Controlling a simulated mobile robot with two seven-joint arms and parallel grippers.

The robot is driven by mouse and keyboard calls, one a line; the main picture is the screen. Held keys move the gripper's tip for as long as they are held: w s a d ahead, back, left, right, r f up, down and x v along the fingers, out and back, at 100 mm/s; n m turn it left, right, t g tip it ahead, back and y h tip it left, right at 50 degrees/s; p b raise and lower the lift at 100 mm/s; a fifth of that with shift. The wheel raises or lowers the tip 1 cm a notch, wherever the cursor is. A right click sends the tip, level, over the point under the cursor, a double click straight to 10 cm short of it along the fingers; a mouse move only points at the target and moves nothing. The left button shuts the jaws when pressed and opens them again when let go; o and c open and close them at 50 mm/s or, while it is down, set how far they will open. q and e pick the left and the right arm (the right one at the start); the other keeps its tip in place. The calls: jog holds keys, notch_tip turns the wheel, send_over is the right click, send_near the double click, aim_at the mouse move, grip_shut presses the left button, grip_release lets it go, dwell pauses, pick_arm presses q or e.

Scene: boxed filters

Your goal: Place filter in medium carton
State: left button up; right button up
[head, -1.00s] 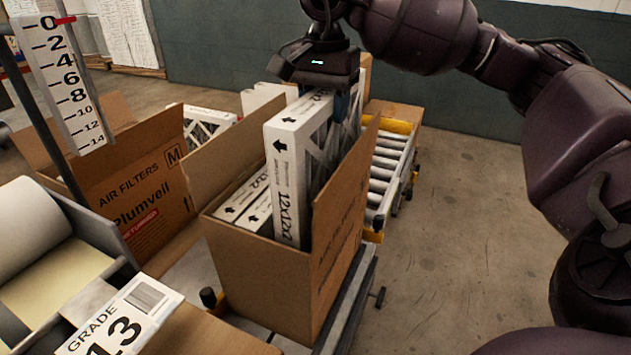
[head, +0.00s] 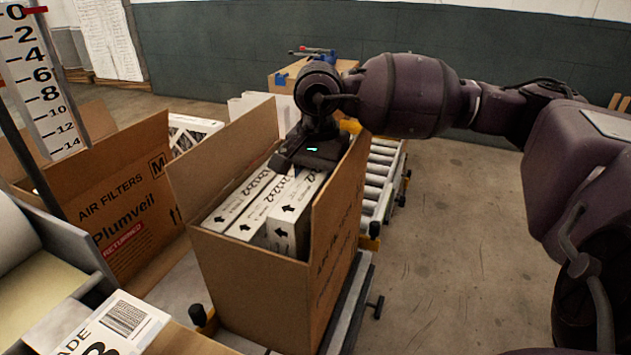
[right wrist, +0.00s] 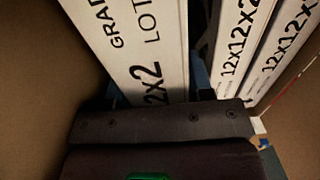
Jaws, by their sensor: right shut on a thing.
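The held filter (head: 291,209) is a white-edged panel marked with an arrow. It stands upright inside an open brown carton (head: 245,280), at the right of two similar filters (head: 239,205). Its top is roughly level with theirs. My right gripper (head: 309,160) is shut on its top edge, down between the carton's flaps. In the right wrist view the held filter (right wrist: 145,45) runs up from the gripper, with the other filters (right wrist: 245,50) to its right. My fingertips are mostly hidden. My left gripper is not in view. Another carton marked M (head: 120,205) stands at the left.
The carton's raised right flap (head: 345,205) stands close beside my right gripper. A roller conveyor (head: 382,175) lies behind, with a box (head: 290,75) beyond it. A height scale (head: 40,85) and a grade label (head: 105,325) are at the left. The floor at right is clear.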

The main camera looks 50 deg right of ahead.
jog(key=shift+f, duration=0.6)
jog(key=o, duration=1.4)
jog(key=shift+c, duration=0.2)
jog(key=shift+r, duration=0.15)
